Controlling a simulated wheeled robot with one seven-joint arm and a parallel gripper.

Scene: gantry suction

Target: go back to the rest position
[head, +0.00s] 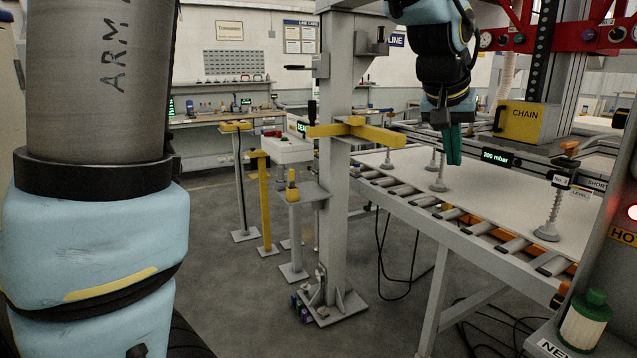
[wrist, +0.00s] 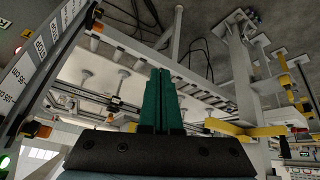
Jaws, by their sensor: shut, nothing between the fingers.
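My gripper (head: 454,160) hangs at the upper right of the head view, with dark green fingers pointing down. It is shut and empty. In the head view it shows in front of the white sheet on the roller conveyor. In the wrist view the green fingers (wrist: 161,100) stand close together in the middle, with nothing held between them.
A grey post (head: 335,230) with a yellow cross handle (head: 355,131) stands left of the gripper. The roller conveyor (head: 470,222) bears a white sheet (head: 490,200) with suction cups (head: 547,232) on it. A red gantry beam (head: 545,40) is above right. Floor at left is open.

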